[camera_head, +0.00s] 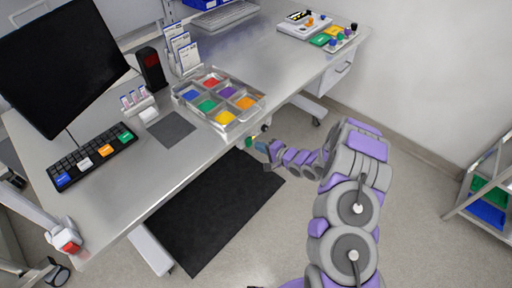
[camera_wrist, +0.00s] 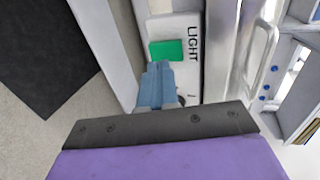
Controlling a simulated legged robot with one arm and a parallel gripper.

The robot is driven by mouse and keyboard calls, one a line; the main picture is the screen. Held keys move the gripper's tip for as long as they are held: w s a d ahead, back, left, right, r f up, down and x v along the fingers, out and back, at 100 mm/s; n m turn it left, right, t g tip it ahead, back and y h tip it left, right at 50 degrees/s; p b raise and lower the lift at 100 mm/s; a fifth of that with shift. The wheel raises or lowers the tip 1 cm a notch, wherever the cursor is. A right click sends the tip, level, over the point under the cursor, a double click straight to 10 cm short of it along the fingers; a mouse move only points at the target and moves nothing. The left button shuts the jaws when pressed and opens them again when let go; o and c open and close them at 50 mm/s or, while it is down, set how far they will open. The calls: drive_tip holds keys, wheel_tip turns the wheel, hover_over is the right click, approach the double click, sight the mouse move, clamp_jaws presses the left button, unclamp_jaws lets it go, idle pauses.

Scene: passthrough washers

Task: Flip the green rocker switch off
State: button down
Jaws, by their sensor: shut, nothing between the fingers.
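The green rocker switch (camera_wrist: 167,50) sits on a white panel marked LIGHT (camera_wrist: 193,45) in the wrist view. My gripper (camera_wrist: 159,67) has blue fingers, shut together and empty. Their tips are just below the switch in the picture; I cannot tell whether they touch it. In the head view my gripper (camera_head: 260,146) is at the front edge of the metal table (camera_head: 190,165), near its right part. A small green patch (camera_head: 249,142) shows beside the fingertips there, too small to make out the switch's tilt.
A tray (camera_head: 240,118) of several coloured compartments stands on the table above my gripper. A dark mat (camera_head: 215,215) lies on the floor below. In the wrist view a metal rail (camera_wrist: 262,60) runs to the right of the panel.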

sight(251, 142)
drive_tip(key=shift+b+x, duration=0.35)
drive_tip(key=shift+x, duration=1)
drive_tip(key=shift+f+p, duration=0.1)
drive_tip(key=shift+p, duration=0.25)
drive_tip(key=shift+f+t+y+p, duration=0.15)
drive_tip(key=shift+t+y+p, duration=0.2)
drive_tip(key=shift+t+y, duration=0.05)
drive_tip(key=shift+w, duration=0.15)
